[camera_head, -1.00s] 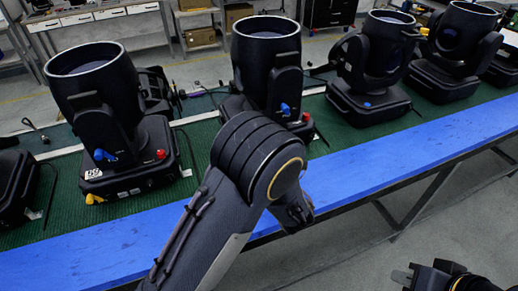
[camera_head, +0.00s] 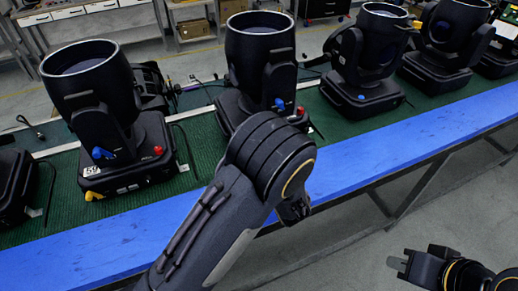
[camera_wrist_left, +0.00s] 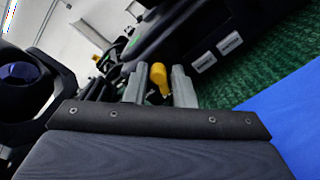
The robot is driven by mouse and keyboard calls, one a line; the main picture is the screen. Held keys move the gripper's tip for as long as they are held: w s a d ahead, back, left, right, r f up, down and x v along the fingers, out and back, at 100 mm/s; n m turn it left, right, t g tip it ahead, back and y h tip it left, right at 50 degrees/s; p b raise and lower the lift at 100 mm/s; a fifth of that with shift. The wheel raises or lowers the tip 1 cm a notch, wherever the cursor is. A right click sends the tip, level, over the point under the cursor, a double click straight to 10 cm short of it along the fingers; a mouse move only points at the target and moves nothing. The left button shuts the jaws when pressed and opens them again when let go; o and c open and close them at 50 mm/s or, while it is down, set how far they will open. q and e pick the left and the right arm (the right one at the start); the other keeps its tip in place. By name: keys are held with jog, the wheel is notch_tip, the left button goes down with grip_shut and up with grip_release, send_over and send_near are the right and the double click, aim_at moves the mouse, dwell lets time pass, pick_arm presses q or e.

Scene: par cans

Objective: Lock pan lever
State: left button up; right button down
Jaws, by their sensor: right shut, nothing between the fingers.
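A yellow lever (camera_wrist_left: 158,78) shows in the left wrist view on the lower edge of a black lamp base (camera_wrist_left: 190,35). My left gripper (camera_wrist_left: 160,85) is open, its two grey fingers on either side of the lever in the picture. I cannot tell whether they touch it. In the head view my left arm's bend hides its gripper and part of the second lamp (camera_head: 260,55). The left lamp (camera_head: 95,95) has a blue lever (camera_head: 103,153), a red knob (camera_head: 158,150) and a yellow lever (camera_head: 93,196). My right gripper (camera_head: 397,263) is shut and empty at bottom right.
Several black par cans stand in a row on a green mat (camera_head: 60,215). A blue strip (camera_head: 400,155) runs along the table's front edge. Cables lie between the lamps. The grey floor (camera_head: 470,190) around my right gripper is clear.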

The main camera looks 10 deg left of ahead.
pick_arm(q)
jog(key=shift+o, duration=1.2)
jog(key=shift+r, duration=0.1)
jog(key=b+v, duration=0.1)
jog(key=v, duration=0.5)
jog(key=shift+s+d+b, duration=0.15)
jog(key=shift+d+b, duration=0.15)
jog(key=shift+b, duration=0.1)
jog(key=shift+s+d, duration=0.3)
jog(key=shift+s, duration=0.25)
